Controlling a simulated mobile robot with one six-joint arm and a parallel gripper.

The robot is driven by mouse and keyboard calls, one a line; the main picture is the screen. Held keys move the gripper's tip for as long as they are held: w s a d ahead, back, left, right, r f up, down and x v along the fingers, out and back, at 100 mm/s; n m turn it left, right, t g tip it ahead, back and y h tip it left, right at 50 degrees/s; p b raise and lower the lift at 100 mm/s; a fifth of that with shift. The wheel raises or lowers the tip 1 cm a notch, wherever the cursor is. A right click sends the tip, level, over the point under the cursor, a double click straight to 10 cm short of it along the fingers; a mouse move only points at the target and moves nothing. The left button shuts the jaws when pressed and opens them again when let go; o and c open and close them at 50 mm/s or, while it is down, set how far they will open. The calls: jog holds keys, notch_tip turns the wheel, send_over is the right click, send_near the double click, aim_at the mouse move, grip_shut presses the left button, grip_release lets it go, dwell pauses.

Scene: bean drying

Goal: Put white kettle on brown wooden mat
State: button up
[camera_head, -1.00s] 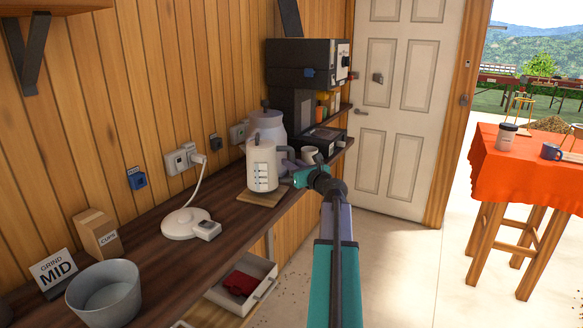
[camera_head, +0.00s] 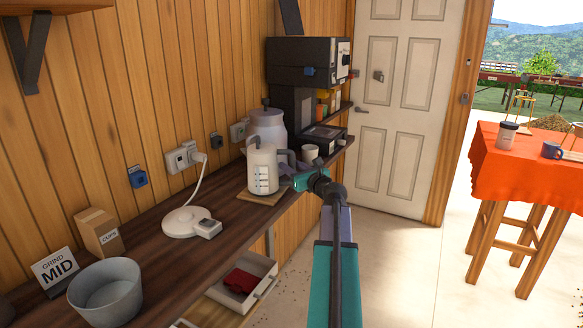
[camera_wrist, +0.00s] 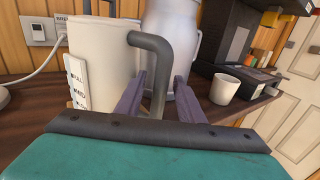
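The white kettle (camera_head: 263,172), with a grey handle and level markings, stands upright on the brown wooden mat (camera_head: 258,198) on the counter. The mat shows along the kettle's base at the front. In the wrist view the kettle (camera_wrist: 100,55) is at the left, with its handle (camera_wrist: 156,75) running down between my two purple fingers. My gripper (camera_wrist: 160,80) is open around the handle, with a gap visible on each side. In the head view my gripper (camera_head: 290,178) is at the kettle's right side.
A large pale jar (camera_head: 268,125) stands close behind the kettle. A white cup (camera_head: 311,153) and a dark machine (camera_head: 318,138) are to the right. A round white scale (camera_head: 186,222) is at the left. An open drawer (camera_head: 247,293) juts out below the counter.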

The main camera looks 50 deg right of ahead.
jog(key=shift+r, duration=0.15)
jog(key=b+v, duration=0.2)
jog(key=v, duration=1)
jog(key=shift+b, duration=0.4)
dwell(0.3)
